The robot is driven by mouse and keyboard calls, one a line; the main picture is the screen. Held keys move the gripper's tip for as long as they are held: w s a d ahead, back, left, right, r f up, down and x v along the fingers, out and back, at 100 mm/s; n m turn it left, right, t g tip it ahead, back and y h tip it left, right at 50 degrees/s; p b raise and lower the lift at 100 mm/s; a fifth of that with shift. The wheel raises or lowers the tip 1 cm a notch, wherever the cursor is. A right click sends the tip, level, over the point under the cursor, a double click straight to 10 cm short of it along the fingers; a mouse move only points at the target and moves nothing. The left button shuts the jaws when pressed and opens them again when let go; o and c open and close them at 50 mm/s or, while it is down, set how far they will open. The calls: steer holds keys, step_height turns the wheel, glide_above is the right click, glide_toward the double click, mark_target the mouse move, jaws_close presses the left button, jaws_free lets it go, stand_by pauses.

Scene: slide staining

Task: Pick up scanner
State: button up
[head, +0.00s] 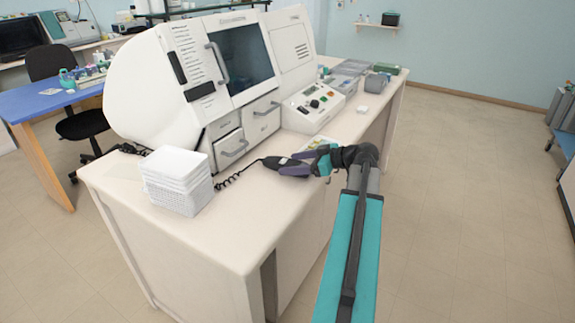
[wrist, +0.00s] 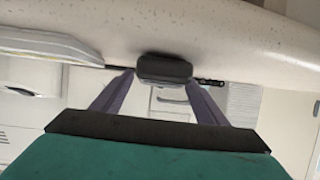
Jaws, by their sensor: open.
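The scanner (head: 273,161) is a small dark handheld device lying on the counter in front of the large white machine, with a black coiled cable running left from it. My gripper (head: 291,163) is at the scanner, its purple fingers open beside it. In the wrist view, the scanner's dark rounded end (wrist: 164,68) lies between the tips of the two spread fingers (wrist: 160,78). A gap or contact at the tips cannot be told. The fingers partly hide the scanner in the head view.
The white staining machine (head: 240,65) stands behind the scanner. A stack of white trays or wipes in a basket (head: 178,180) is to the left. A control box with buttons (head: 318,103) stands at the back right. The counter's front left (head: 235,230) is clear.

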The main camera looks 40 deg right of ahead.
mark_target(290, 163)
steer(key=shift+x, duration=0.85)
steer(key=c, duration=1.3)
steer(key=shift+o, duration=0.2)
steer(key=shift+r, duration=0.2)
steer(key=shift+r+b, duration=0.5)
steer(key=shift+r, duration=0.95)
steer(key=s+d+b, duration=0.1)
steer(key=s+d, duration=0.1)
steer(key=s, duration=0.3)
steer(key=s+d+r+b, duration=0.1)
steer(key=s+d, duration=0.1)
steer(key=s, duration=0.2)
steer(key=s+d+b, duration=0.1)
steer(key=s+d, duration=0.1)
steer(key=s, duration=0.3)
steer(key=shift+s+d+r, duration=0.3)
steer(key=shift+d+r, duration=0.05)
